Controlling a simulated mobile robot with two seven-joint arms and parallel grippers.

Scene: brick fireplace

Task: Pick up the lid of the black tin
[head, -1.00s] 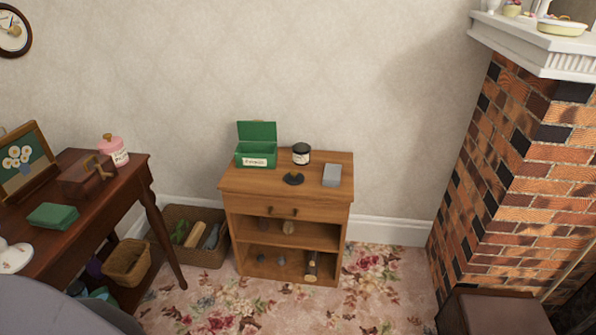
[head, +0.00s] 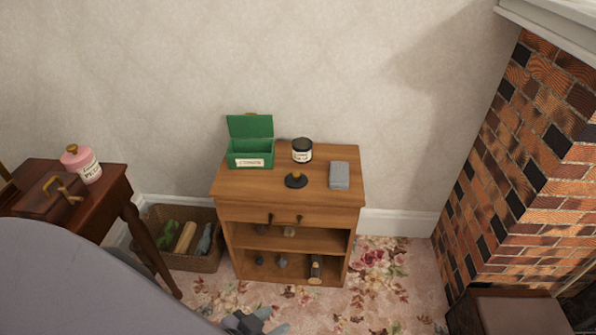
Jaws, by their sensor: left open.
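A small black tin (head: 302,151) with a white label stands upright on top of the wooden cabinet (head: 235,187). A dark round lid with a brass-coloured knob (head: 296,180) lies on the cabinet top in front of the tin, apart from it. My left gripper (head: 262,319) is at the bottom edge of the head view, partly cut off. It is open and empty, low in front of the cabinet and well short of the lid. My right gripper is out of view.
On the cabinet, an open green box (head: 250,150) stands left of the tin and a grey block (head: 340,175) lies right of the lid. A dark table (head: 112,190) with a pink jar (head: 82,164) is at left. The brick fireplace (head: 530,150) is at right.

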